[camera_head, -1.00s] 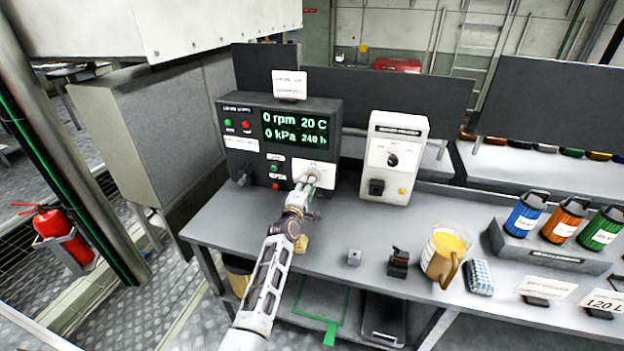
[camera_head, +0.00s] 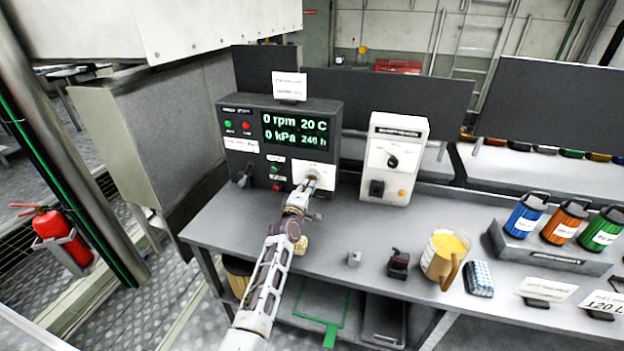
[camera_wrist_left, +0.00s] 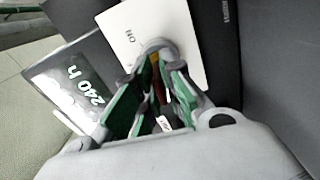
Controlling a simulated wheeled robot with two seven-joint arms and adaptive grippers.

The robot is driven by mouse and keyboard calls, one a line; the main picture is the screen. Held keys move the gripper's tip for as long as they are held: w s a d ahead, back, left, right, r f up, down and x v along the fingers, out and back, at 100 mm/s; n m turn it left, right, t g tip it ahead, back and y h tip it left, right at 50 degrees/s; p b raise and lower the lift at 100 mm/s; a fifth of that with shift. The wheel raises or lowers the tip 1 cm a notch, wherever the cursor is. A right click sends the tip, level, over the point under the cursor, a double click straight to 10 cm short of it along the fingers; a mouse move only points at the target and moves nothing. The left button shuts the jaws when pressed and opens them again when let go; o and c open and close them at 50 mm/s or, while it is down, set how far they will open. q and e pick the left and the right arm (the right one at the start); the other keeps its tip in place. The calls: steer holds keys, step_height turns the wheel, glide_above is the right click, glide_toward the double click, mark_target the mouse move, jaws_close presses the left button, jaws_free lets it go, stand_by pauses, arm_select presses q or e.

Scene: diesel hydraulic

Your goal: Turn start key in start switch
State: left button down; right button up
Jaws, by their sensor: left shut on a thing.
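The dark control box (camera_head: 240,160) stands at the back left of the bench, and its green display (camera_head: 296,128) reads 0 rpm, 20 C, 0 kPa and 240 h. The start switch has a white plate (camera_head: 318,168) at the box's lower right; in the left wrist view the plate (camera_wrist_left: 186,30) shows tilted, with a grey ring (camera_wrist_left: 158,46) on it. My left gripper (camera_head: 308,184) is at this plate. In the left wrist view its green-padded fingers (camera_wrist_left: 152,95) are closed around the start key (camera_wrist_left: 157,85), which is mostly hidden between them. My right gripper is not in view.
A white box with a dial (camera_head: 394,160) stands right of the control box. Blue, orange and green canisters (camera_head: 566,222) stand at right.

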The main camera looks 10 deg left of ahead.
arm_select(q)
steer(key=shift+m, duration=1.7)
steer(key=m, duration=0.6)
steer(key=shift+m, duration=1.1)
steer(key=c, duration=2)
jaws_free()
steer(key=shift+m, duration=0.4)
steer(key=o, duration=0.5)
steer(key=shift+o, duration=0.2)
steer(key=shift+r, duration=4.95)
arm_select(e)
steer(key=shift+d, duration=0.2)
arm_select(q)
steer(key=shift+f, duration=0.1)
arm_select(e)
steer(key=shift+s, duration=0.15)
